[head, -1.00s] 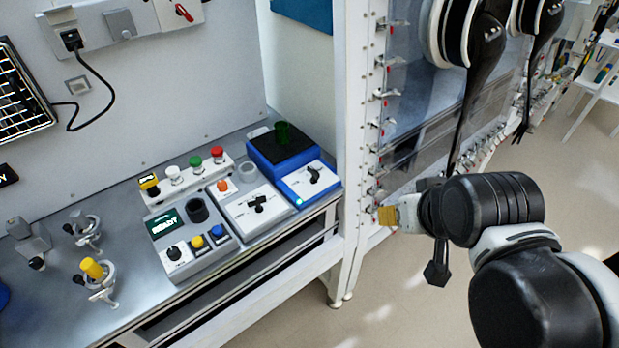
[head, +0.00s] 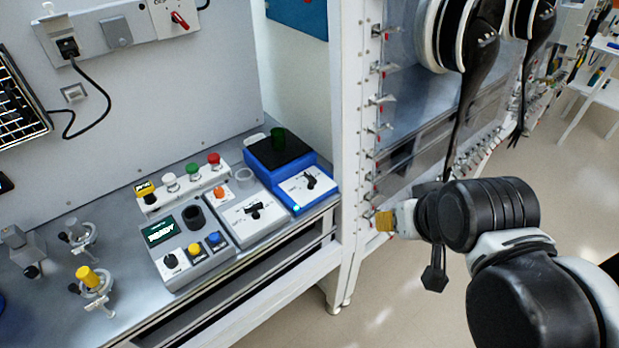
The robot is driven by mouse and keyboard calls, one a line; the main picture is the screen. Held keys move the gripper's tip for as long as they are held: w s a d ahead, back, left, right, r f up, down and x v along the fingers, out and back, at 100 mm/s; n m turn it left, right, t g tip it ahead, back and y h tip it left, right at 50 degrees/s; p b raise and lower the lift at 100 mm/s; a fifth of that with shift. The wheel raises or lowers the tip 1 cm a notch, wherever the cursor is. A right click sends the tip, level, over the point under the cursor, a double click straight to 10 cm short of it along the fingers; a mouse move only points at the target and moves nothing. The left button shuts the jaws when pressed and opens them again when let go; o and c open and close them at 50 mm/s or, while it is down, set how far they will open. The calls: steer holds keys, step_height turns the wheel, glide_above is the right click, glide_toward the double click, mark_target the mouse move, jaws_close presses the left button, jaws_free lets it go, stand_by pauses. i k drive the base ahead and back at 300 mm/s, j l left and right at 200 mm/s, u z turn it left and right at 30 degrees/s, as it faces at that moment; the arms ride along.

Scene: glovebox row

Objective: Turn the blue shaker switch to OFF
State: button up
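The blue shaker (head: 318,201) stands at the right end of the bench, with a black top plate and a green cup (head: 278,139) on it. Its white front panel carries a black rotary switch (head: 311,181), and a small light glows at the panel's left corner. The switch's labels are too small to read. My gripper (head: 385,221) is at the right of the picture, in front of the white frame post and apart from the shaker. A yellow-brown part shows at its tip; the fingers are too unclear to judge.
Left of the shaker are a grey unit with a black knob (head: 254,212) and a control box reading READY (head: 161,232). A row of coloured buttons (head: 193,176) lies behind. The white post (head: 355,120) stands between shaker and arm. Floor is clear below.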

mark_target(307, 175)
steer(key=i+l+u, duration=0.1)
steer(key=i+l, duration=0.6)
